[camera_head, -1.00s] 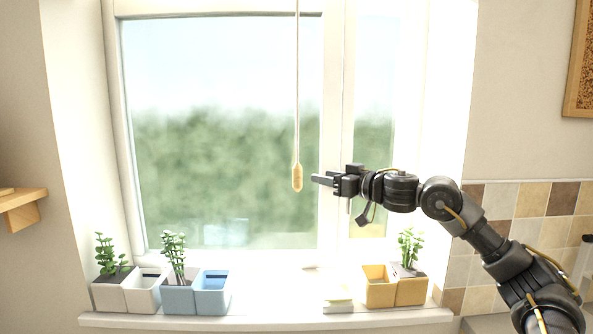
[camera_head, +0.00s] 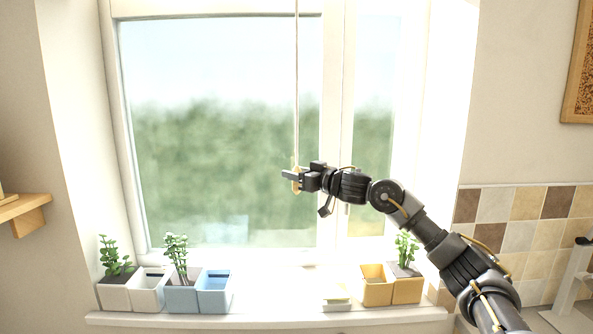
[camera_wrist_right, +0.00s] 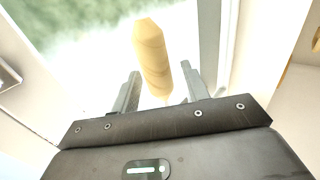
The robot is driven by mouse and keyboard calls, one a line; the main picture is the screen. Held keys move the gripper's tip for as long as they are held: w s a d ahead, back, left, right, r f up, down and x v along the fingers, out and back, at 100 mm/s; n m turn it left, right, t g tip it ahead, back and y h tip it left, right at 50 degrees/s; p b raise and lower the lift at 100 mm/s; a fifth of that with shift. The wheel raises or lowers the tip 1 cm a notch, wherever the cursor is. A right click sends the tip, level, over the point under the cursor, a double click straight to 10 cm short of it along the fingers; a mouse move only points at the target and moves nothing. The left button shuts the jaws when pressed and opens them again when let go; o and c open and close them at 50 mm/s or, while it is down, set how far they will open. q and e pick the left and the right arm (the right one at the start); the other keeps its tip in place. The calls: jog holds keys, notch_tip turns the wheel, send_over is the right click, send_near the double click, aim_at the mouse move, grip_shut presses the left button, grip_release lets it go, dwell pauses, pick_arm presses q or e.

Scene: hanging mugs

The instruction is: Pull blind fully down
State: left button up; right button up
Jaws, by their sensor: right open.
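A wooden pull handle (camera_head: 296,186) hangs on a pale cord (camera_head: 297,90) in front of the window; the blind itself is out of sight above. My right gripper (camera_head: 289,175) is at the handle, its fingers covering part of it. In the right wrist view the handle (camera_wrist_right: 153,58) shows between the two open fingers of the gripper (camera_wrist_right: 158,90), with its lower end near the fingertips' gap. I cannot tell whether either finger touches it. My left gripper is not in view.
Planters stand on the sill (camera_head: 270,318): white (camera_head: 147,290), blue (camera_head: 213,293) and yellow (camera_head: 377,285), with small plants. A small box (camera_head: 337,297) lies near the yellow planter. A wooden shelf (camera_head: 22,207) is at the left. The space before the glass is clear.

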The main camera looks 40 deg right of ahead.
grip_shut()
dwell(0.3)
